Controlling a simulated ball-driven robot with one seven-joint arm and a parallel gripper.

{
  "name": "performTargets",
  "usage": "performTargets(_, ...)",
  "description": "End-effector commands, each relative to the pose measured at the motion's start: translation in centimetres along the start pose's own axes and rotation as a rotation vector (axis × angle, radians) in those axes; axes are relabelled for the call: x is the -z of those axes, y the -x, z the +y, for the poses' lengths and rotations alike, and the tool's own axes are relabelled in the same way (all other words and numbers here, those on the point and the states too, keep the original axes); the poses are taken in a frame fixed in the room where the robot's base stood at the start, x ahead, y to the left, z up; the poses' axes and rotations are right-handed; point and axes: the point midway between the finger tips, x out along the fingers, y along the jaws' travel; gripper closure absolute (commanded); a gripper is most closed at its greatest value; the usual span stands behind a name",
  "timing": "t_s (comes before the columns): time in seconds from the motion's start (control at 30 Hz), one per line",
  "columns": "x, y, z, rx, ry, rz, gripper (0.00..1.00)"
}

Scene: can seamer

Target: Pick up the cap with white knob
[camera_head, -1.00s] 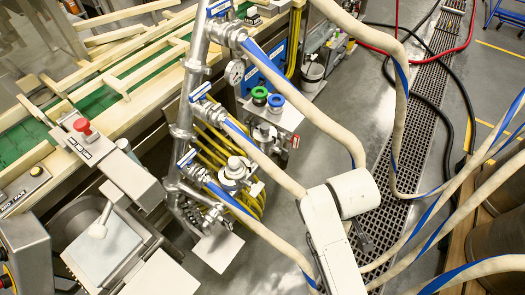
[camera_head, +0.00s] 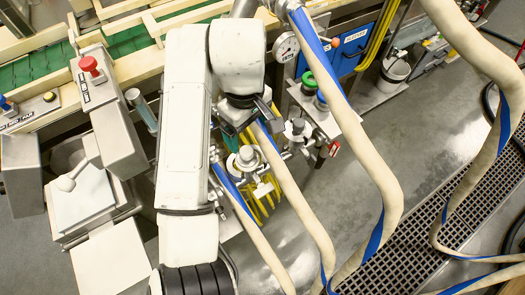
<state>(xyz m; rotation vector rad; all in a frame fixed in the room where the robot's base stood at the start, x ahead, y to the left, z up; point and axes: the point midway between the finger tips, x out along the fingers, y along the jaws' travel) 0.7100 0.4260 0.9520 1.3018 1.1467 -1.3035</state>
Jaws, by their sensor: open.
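The cap with a white knob (camera_head: 247,154) is on the yellow-hosed fitting, low in the middle of the head view. My gripper (camera_head: 248,112) is above it in the picture, with dark fingers pointing down. It is open, and I see nothing held in it. My white arm covers part of the scene to the left of the cap. I cannot tell how far the gripper is from the cap in depth.
A green cap (camera_head: 309,80) and a blue cap (camera_head: 321,100) stand on a small shelf to the right. Thick beige hoses (camera_head: 355,150) cross close to the cap. A red button box (camera_head: 90,66) is at left. Grey floor (camera_head: 420,120) is open at right.

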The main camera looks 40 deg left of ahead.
Motion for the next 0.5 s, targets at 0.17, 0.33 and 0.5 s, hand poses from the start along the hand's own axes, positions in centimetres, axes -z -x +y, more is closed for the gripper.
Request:
performTargets(0.17, -0.1, -2.7, -0.1, 0.002, 0.001, -0.003, 0.13)
performTargets(0.33, 0.0, -4.7, -0.1, 0.001, -0.001, -0.002, 0.13)
performTargets(0.5, 0.1, -5.6, -0.2, 0.001, -0.001, -0.001, 0.13)
